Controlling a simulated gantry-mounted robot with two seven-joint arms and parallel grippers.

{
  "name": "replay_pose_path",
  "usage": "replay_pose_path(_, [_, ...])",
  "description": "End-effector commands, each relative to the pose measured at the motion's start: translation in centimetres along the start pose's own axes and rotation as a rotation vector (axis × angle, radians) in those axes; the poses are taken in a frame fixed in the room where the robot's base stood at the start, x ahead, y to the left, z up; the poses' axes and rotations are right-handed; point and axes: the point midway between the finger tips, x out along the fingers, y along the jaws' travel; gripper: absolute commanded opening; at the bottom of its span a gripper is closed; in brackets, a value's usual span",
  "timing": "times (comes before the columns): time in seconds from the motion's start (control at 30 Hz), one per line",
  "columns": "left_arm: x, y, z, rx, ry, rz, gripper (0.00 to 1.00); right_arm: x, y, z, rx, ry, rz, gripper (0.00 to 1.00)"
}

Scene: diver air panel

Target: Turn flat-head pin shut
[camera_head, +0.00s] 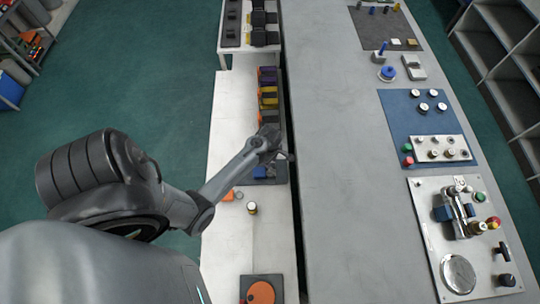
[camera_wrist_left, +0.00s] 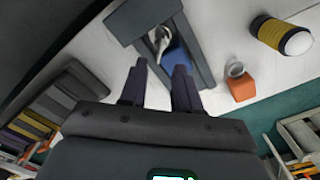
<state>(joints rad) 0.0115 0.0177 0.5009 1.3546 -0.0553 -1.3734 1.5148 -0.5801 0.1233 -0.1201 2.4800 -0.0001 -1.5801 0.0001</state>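A light metal panel (camera_head: 430,235) lies at the right of the grey bench in the head view. It carries a silver valve-like assembly, coloured knobs, a round disc (camera_head: 458,274) and small black fittings (camera_head: 503,249). I cannot tell which part is the flat-head pin. My left gripper (camera_head: 284,156) is over the white table, well left of the panel. In the left wrist view its two fingers (camera_wrist_left: 159,88) are apart with nothing between them. They point toward a dark grey tray (camera_wrist_left: 202,63) holding a blue block (camera_wrist_left: 178,58) and a pale metallic piece. My right gripper is out of view.
An orange block (camera_wrist_left: 241,87) and a yellow-black cylinder (camera_wrist_left: 280,35) stand beside the tray. A row of coloured items (camera_head: 268,95) lies behind it. A blue mat (camera_head: 398,112) with several knobs is on the grey bench (camera_head: 335,150), whose left half is clear.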

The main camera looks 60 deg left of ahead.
Motion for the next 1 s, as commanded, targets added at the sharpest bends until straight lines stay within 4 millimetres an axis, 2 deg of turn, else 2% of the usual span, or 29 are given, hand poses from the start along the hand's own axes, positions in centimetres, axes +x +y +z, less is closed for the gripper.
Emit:
replay_pose_path(0.1, [2.1, 0.0, -0.1, 0.001, 0.002, -0.001, 0.32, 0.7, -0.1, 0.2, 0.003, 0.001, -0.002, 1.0])
replay_pose_path(0.3, [4.3, 0.0, 0.0, 0.003, 0.001, -0.001, 0.32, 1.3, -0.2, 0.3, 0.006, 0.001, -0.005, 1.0])
replay_pose_path(0.5, [5.2, 0.0, 0.0, 0.001, 0.001, 0.0, 0.32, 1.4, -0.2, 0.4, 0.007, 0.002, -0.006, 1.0])
replay_pose_path(0.77, [5.2, 0.0, 0.0, 0.001, 0.001, 0.001, 0.32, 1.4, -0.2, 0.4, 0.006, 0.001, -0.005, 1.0])
replay_pose_path(1.0, [5.2, 0.0, 0.0, 0.001, 0.001, 0.0, 0.0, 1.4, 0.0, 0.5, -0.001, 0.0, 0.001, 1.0])
